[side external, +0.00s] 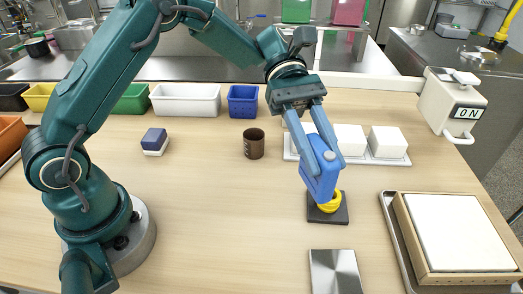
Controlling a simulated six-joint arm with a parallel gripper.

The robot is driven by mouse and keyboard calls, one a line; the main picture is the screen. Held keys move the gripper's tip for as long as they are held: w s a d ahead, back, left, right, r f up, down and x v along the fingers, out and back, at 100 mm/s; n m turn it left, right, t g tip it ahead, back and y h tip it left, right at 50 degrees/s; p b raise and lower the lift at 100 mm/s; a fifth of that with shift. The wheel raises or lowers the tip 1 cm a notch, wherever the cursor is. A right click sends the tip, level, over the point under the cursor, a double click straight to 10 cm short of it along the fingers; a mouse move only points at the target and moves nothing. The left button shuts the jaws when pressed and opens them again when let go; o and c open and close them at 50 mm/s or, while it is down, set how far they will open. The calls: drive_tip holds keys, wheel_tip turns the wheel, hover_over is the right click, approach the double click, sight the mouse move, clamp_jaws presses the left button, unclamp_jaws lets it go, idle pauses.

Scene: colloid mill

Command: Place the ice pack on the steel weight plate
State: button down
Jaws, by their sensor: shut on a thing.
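My gripper (322,152) reaches down from above and is shut on the blue ice pack (320,184), gripping its upper part. The ice pack hangs slightly tilted, with a small pale cap at its top. Its lower end overlaps a yellow ring on a dark square base in the picture; I cannot tell whether they touch. The steel weight plate (335,272) appears to be the shiny square plate lying flat at the table's front, nearer the camera than the ice pack. Its top is bare and its front edge is cut off by the picture.
The yellow ring (329,204) sits on the dark base (340,215). A framed white board (460,232) lies in a tray at right. White blocks (388,141) stand on a tray behind. A brown cup (254,144) and a blue-white block (154,141) stand left. The front-left centre is clear.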

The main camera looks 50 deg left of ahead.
drive_tip(key=shift+s+d+f, duration=0.5)
drive_tip(key=shift+d+f, duration=1)
drive_tip(key=shift+f, duration=0.15)
drive_tip(key=shift+s+d+f, duration=0.5)
drive_tip(key=shift+d+f, duration=1.05)
drive_tip(key=shift+f, duration=0.05)
drive_tip(key=shift+s+d+f, duration=0.5)
drive_tip(key=shift+d+f, duration=1)
drive_tip(key=shift+f, duration=0.15)
drive_tip(key=shift+f, duration=0.1)
drive_tip(key=c, duration=0.6)
unclamp_jaws()
